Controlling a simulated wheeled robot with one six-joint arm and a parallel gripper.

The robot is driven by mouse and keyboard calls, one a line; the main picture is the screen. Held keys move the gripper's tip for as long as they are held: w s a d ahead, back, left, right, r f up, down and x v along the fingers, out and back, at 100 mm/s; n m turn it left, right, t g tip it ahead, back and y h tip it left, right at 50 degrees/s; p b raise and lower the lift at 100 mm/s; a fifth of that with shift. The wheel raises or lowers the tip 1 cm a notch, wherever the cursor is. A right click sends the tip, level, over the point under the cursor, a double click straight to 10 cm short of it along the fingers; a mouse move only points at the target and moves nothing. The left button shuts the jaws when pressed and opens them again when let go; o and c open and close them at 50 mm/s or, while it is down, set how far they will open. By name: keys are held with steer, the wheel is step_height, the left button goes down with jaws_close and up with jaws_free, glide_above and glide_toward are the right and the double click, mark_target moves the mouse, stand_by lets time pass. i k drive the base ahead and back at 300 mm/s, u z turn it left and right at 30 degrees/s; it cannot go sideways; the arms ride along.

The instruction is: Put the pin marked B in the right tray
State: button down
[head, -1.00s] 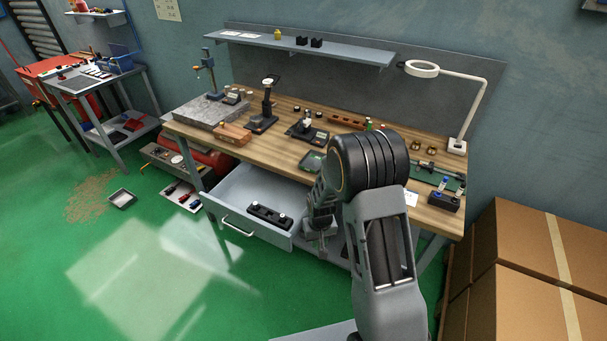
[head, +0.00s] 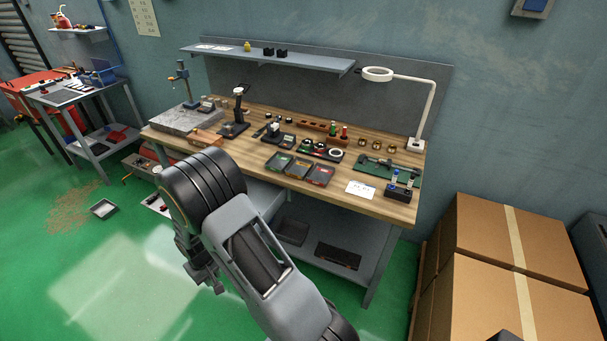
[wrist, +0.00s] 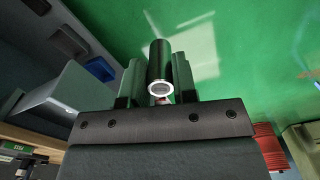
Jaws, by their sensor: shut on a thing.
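In the wrist view my gripper (wrist: 158,78) is shut on a dark cylindrical pin (wrist: 159,60) with a pale ring at its near end. I cannot read a letter on it. In the head view my gripper (head: 216,283) hangs in front of the bench's left part, over the green floor, and the pin cannot be made out there. Three small trays stand in a row at the bench's front: a green-marked tray (head: 279,162), an orange-marked tray (head: 298,168) and a red-marked tray (head: 320,176), which is rightmost. Their markings are too small to read.
A white card (head: 360,189) and a dark block (head: 398,192) with blue-topped pieces lie right of the trays. A ring lamp (head: 378,74) stands at the back right. The drawer (head: 262,197) is largely behind my arm. Cardboard boxes (head: 515,240) stand at the right.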

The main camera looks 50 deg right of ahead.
mark_target(300, 169)
steer(key=k, duration=0.8)
steer(key=z, duration=0.9)
steer(key=i, duration=0.5)
steer(key=z, duration=0.05)
